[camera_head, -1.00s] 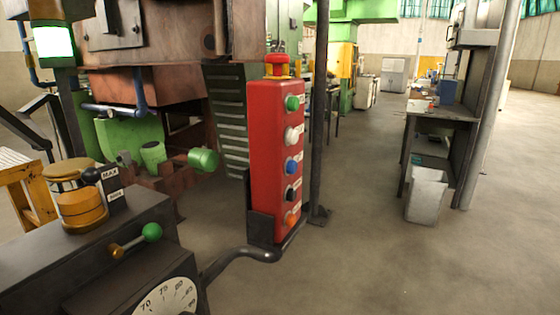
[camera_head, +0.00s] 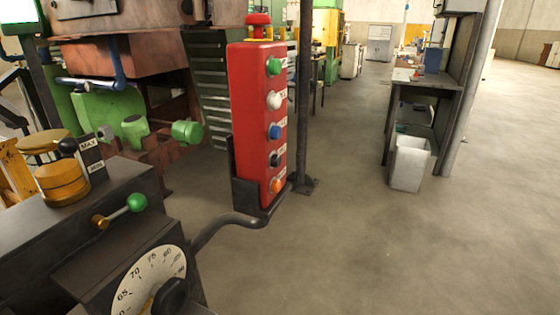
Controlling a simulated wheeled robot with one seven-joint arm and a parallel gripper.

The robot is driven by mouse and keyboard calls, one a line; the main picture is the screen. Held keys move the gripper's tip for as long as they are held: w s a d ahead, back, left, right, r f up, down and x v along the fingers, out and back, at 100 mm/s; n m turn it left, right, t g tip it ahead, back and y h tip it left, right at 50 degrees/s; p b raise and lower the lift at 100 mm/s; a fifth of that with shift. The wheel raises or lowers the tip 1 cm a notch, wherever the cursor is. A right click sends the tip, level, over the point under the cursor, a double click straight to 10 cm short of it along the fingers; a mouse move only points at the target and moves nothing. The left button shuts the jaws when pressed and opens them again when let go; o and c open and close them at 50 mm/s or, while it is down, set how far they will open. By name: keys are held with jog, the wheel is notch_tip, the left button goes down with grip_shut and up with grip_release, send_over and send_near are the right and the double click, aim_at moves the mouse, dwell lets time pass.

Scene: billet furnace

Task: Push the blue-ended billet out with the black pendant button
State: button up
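A red pendant box (camera_head: 256,130) hangs upright in a dark bracket on a curved pipe. Its front carries a column of buttons: green, white, blue, black and orange from top to bottom, with a red mushroom button on top. The black pendant button (camera_head: 275,160) is second from the bottom, just under the blue one. A blue-ended billet cannot be made out in this view. My gripper is not in view.
A dark console (camera_head: 95,230) with a dial, a green-knobbed lever and a brass cylinder stands at the front left. A dark post (camera_head: 304,100) rises beside the pendant. A workbench (camera_head: 430,95) and white bin (camera_head: 409,163) stand right; the floor between is clear.

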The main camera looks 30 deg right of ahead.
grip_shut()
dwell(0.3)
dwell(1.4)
